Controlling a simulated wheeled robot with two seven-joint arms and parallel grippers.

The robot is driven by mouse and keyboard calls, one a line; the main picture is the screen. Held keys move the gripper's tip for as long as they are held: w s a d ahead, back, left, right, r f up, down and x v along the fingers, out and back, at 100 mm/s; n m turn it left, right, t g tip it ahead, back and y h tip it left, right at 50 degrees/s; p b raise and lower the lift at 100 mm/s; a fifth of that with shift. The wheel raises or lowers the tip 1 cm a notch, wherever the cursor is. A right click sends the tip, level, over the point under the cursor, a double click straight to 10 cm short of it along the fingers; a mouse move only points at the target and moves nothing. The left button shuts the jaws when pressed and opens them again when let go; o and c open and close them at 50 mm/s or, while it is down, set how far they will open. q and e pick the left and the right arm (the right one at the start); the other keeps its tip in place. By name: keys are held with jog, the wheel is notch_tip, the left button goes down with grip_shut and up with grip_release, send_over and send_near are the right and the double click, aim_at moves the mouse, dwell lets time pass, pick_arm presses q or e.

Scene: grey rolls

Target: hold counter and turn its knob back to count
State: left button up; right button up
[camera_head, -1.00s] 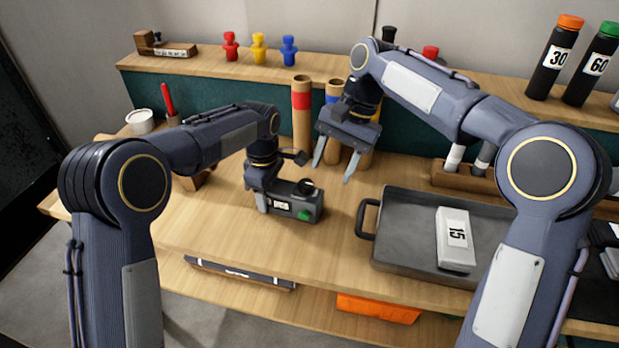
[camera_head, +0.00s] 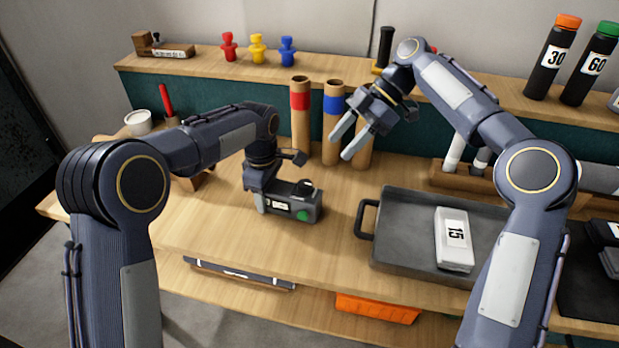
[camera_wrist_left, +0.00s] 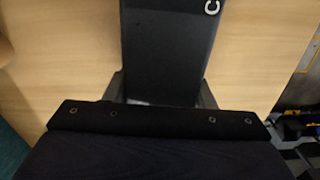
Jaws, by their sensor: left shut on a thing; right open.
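The counter (camera_head: 291,203) is a small dark grey box with a white label window and a green button on its front. It sits on the table left of the tray. A dark round part, which looks like the knob (camera_head: 306,186), shows on its top right. My right gripper (camera_head: 346,144) is open and empty, above and to the right of the counter, in front of the cardboard tubes.
A grey tray (camera_head: 400,258) with a white box marked 15 (camera_head: 454,240) stands right of the counter. Cardboard tubes (camera_head: 301,130) stand behind it. A back shelf (camera_head: 200,66) holds coloured figures and bottles. The table between counter and tray is clear.

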aim_at(306, 183)
jog(key=shift+n, duration=0.6)
jog(key=x, duration=1.1)
jog(key=shift+s+a+f, duration=0.1)
jog(key=shift+a+f, duration=0.1)
jog(key=c, duration=1)
